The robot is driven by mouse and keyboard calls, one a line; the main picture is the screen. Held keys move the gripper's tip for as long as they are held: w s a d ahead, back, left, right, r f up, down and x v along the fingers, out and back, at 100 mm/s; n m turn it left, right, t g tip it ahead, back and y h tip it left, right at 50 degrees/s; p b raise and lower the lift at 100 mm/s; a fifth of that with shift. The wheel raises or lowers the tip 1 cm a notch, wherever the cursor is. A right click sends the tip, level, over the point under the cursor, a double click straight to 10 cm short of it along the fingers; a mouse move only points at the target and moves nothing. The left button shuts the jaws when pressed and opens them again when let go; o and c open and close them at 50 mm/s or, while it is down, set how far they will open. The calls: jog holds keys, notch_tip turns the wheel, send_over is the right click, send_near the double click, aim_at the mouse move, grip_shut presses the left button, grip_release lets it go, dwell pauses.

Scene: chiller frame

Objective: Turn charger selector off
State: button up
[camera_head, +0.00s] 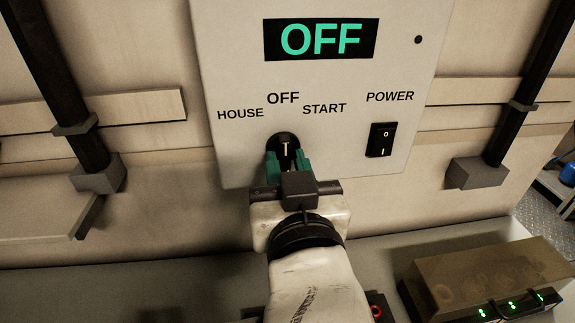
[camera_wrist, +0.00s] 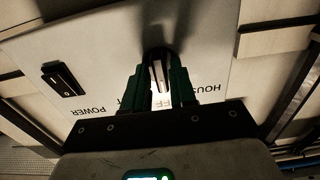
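The charger selector (camera_head: 285,144) is a round black knob on the front of a white panel box. Its white mark points up toward the OFF label (camera_head: 283,98), between HOUSE and START. The display (camera_head: 321,39) above reads OFF in green. My gripper (camera_head: 288,160) is at the knob from below, with its green fingers one on each side of the knob. In the wrist view, the selector (camera_wrist: 158,66) shows upside down between the fingertips, with a gap between the fingers. Whether either finger touches it I cannot tell.
A black POWER rocker switch (camera_head: 381,140) sits right of the selector on the same panel (camera_head: 235,60). Dark vertical pipes with grey brackets stand on both sides. A brown box (camera_head: 480,275) with green lights is at the lower right.

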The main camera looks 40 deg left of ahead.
jog(key=shift+o, duration=1.3)
jog(key=p+v, duration=0.1)
jog(key=v, duration=0.9)
jog(key=shift+s+d, duration=0.25)
jog(key=shift+s, duration=0.05)
